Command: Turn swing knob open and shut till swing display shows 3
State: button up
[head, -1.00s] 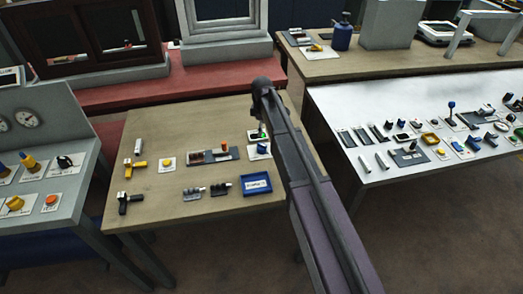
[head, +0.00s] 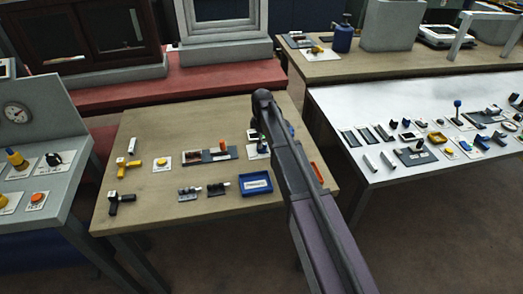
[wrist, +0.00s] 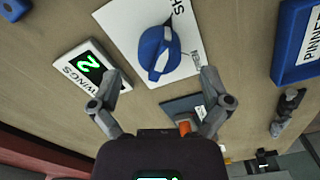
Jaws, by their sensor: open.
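The swing knob (wrist: 160,52) is a blue round knob with a raised grip bar, on a white plate (wrist: 185,22) at the top middle of the wrist view. The plate's label is partly cut off. The swing display (wrist: 90,68) is a white box left of it, with a green digit that looks like a 2, seen tilted. My gripper (wrist: 161,77) is open and empty. Its fingertips are spread on either side of the knob's lower part in the picture, apart from it. In the head view my arm partly covers this area, and the gripper is hidden.
A dark plate with an orange-topped piece (wrist: 184,127) lies below the knob. A blue labelled tray (wrist: 302,50) is at the right; it also shows in the head view (head: 256,190). Several other controls share the wooden table (head: 150,205). A white bench (head: 375,190) stands to the right.

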jog(key=shift+f+b, duration=1.3)
jog(key=shift+f, duration=0.3)
jog(key=shift+c, duration=0.3)
jog(key=c, duration=1.1)
